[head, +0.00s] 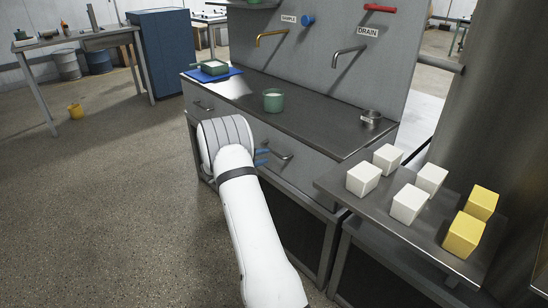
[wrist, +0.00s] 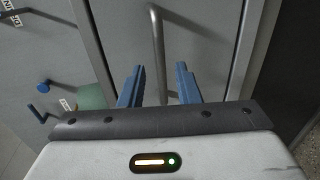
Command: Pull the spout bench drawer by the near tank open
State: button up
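The spout bench (head: 310,110) is grey, with drawers under its dark top. The drawer by the near tank (head: 290,168) looks flush with the bench front; my arm partly covers it. Its grey bar handle (head: 281,154) also shows in the wrist view (wrist: 156,40), running down between my fingers. My gripper (head: 262,157) is at this handle. In the wrist view my gripper (wrist: 159,84) is open, one blue finger on each side of the bar. Gaps show on both sides, so it does not grip the bar.
The near tank (head: 500,100) stands at the right. A low metal stand (head: 400,218) with white and yellow blocks is close to the drawer's right. A green cup (head: 273,100) and a small metal cup (head: 371,117) stand on the bench. Floor (head: 120,200) to the left is clear.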

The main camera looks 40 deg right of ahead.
aim_at(275, 153)
jog(key=x, duration=0.6)
jog(key=shift+d, duration=0.15)
grip_shut()
